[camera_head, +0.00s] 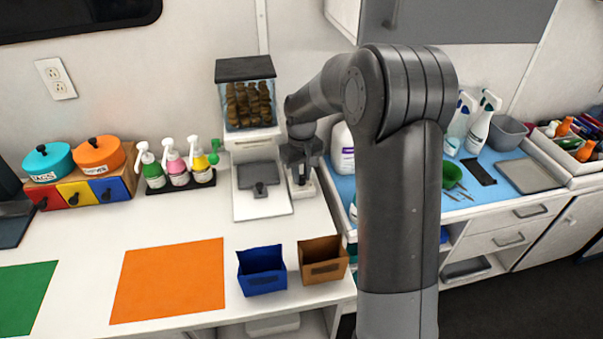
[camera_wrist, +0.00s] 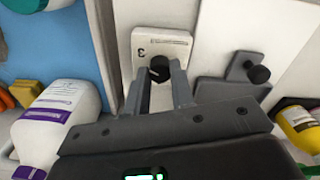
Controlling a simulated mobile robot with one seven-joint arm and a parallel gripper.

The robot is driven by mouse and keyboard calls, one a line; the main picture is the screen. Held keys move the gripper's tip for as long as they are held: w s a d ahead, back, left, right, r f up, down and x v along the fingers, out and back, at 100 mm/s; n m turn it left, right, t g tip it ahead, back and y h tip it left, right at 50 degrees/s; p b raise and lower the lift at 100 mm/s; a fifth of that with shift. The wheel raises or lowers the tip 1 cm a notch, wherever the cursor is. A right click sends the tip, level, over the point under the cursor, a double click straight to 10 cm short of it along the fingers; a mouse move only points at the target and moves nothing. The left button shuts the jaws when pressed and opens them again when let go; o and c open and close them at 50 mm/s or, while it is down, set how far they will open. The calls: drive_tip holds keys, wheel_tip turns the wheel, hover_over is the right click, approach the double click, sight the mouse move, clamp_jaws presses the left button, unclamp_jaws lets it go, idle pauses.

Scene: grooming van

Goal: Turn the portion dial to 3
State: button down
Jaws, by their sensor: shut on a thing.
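The treat dispenser (camera_head: 245,74) stands against the wall in the head view, its clear hopper full of brown pieces. To its right is the small white dial plate (camera_head: 307,190), mostly covered by my gripper (camera_head: 301,172). In the wrist view the plate (camera_wrist: 173,45) shows a printed 3 near one edge. The round black portion dial (camera_wrist: 159,67) sits on the plate between the fingertips of my gripper (camera_wrist: 160,75). My gripper is shut on the dial. I cannot make out a pointer, so its setting is unclear; other marks are hidden.
A grey flap with a black knob (camera_wrist: 258,74) is close beside the dial. Pump bottles (camera_head: 178,168) stand left of the dispenser, and a white jug (camera_head: 342,150) stands right. Blue (camera_head: 262,271) and brown (camera_head: 323,261) bins sit at the counter front.

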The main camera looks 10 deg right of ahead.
sight(302, 178)
drive_tip(key=c, duration=1.2)
unclamp_jaws()
drive_tip(key=shift+c, duration=0.2)
drive_tip(key=shift+r, duration=0.1)
wheel_tip(302, 178, up, 11)
drive_tip(key=s+r+m+t, duration=0.15)
drive_tip(key=s+r, duration=0.25)
drive_tip(key=s, duration=0.5)
drive_tip(key=s+r+t, duration=0.2)
drive_tip(key=s+r, duration=0.2)
drive_tip(key=s, duration=0.4)
drive_tip(key=s+d+f+m+t, duration=0.1)
drive_tip(key=s+f+m+t, duration=0.1)
drive_tip(key=s, duration=1.3)
